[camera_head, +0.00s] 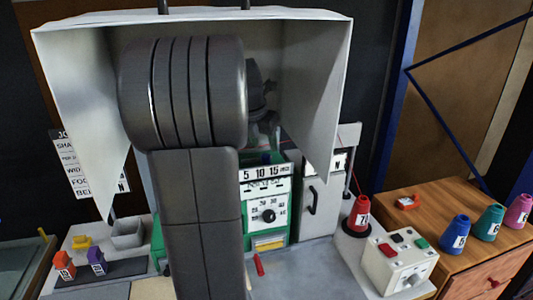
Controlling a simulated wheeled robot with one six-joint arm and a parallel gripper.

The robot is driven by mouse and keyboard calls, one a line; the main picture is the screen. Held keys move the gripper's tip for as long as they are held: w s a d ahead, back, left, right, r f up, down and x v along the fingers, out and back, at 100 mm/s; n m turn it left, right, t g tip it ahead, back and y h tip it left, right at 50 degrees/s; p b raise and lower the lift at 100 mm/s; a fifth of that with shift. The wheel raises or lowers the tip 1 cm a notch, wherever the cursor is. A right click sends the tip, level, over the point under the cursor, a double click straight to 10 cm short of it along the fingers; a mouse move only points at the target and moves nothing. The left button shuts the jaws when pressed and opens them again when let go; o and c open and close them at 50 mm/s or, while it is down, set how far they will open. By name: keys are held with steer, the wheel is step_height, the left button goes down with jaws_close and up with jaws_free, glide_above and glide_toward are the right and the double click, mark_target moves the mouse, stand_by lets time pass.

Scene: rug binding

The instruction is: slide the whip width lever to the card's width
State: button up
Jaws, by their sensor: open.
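A green machine (283,222) with white panels stands under the white hood. Its upper scale (264,171) reads 5, 10, 15. Below it a white dial panel carries a black knob (268,216). I cannot make out the width lever or its setting; my arm hides the machine's left part. The white card (78,165) hangs at the left, partly behind the hood; a line beginning "WID" shows, but its value is hidden. My gripper (269,136) is partly hidden behind my arm, above the machine's top, open, with nothing visible in it.
The white hood (335,95) encloses the space around my arm. A red cone (359,214) and a white button box (398,262) stand at the right. Blue, teal and pink cones (455,233) stand on a wooden cabinet. A small red piece (258,265) is in front of the machine.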

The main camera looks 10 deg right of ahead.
mark_target(265, 155)
steer(key=v, duration=0.7)
steer(key=shift+r, duration=0.3)
steer(key=x, duration=1.3)
steer(key=shift+a+f, duration=0.1)
steer(key=shift+f, duration=0.2)
steer(key=shift+w+a+f, duration=0.1)
steer(key=shift+f, duration=0.2)
steer(key=shift+a+r+b, duration=0.15)
steer(key=shift+a+b, duration=0.15)
steer(key=shift+a, duration=0.75)
steer(key=shift+d, duration=0.15)
steer(key=shift+r, duration=0.1)
